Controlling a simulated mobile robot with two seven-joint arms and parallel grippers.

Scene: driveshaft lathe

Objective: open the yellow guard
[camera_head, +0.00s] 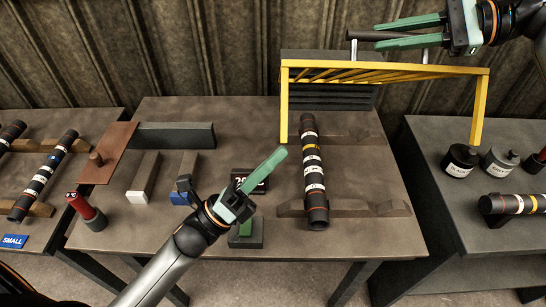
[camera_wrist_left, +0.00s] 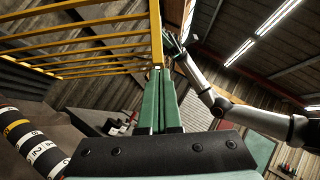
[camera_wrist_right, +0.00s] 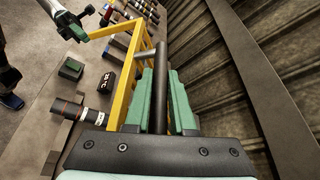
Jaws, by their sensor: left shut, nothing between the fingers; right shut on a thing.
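The yellow guard (camera_head: 284,108) is a barred frame over the back of the middle table. In the head view its grille is raised, with side legs pointing down. It also shows in the left wrist view (camera_wrist_left: 156,35) and right wrist view (camera_wrist_right: 124,80). My right gripper (camera_head: 377,34) is shut on the guard's dark handle bar (camera_head: 358,35), above the grille; the bar lies between its green fingers in the right wrist view (camera_wrist_right: 164,62). My left gripper (camera_head: 281,153) is shut and empty, left of the banded shaft (camera_head: 313,170) and below the guard.
The shaft lies on brown supports (camera_head: 370,208) on the middle table. A black display (camera_head: 250,180) and a green-topped block (camera_head: 246,233) stand near my left gripper. A red-capped cylinder (camera_head: 84,208) stands at left. Pots (camera_head: 459,160) stand on the right table.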

